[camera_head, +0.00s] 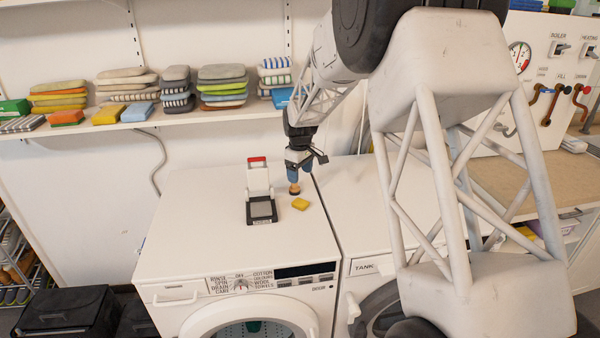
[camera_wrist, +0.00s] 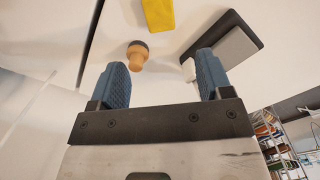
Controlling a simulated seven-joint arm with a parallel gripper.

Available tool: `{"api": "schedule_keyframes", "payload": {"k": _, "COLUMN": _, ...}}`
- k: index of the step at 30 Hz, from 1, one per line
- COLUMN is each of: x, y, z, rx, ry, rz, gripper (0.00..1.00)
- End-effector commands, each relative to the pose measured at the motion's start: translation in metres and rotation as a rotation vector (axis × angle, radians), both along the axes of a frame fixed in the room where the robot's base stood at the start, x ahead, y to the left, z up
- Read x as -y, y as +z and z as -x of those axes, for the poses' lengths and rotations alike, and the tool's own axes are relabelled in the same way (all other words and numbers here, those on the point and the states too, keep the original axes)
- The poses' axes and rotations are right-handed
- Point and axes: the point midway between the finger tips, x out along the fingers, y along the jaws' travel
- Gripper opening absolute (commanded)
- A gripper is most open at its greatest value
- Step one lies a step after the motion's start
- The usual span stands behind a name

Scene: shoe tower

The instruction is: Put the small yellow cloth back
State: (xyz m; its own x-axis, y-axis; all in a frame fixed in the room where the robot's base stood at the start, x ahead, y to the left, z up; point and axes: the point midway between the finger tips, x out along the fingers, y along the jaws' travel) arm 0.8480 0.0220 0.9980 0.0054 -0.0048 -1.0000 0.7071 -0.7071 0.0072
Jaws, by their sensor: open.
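The small yellow cloth (camera_head: 300,204) lies flat on the white top of the left washing machine (camera_head: 200,235). It also shows in the wrist view (camera_wrist: 158,14) at the top edge, partly cut off. My gripper (camera_head: 300,178) hangs above the machine top, just behind the cloth in the head view. In the wrist view its two blue fingers (camera_wrist: 162,68) are spread, with nothing held between them.
A small wooden-handled knob-like object (camera_head: 294,189) stands close by the cloth, below my gripper. A black-based device (camera_head: 261,212) with a grey pad and a red-topped upright plate stands left of it. The front left of the machine top is clear.

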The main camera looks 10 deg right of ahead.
Motion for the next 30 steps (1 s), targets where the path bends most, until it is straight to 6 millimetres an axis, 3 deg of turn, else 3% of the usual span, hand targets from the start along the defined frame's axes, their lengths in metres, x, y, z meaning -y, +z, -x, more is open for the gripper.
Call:
{"api": "schedule_keyframes", "payload": {"k": 8, "x": 0.001, "y": 0.007, "z": 0.007, "rx": 0.004, "ry": -0.012, "rz": 0.0, "gripper": 0.72}}
{"api": "schedule_keyframes", "payload": {"k": 14, "x": 0.003, "y": 0.033, "z": 0.034, "rx": 0.019, "ry": -0.056, "rz": -0.001, "gripper": 0.72}}
{"api": "schedule_keyframes", "payload": {"k": 30, "x": 0.013, "y": 0.122, "z": 0.174, "rx": 0.082, "ry": -0.275, "rz": -0.013, "gripper": 0.72}}
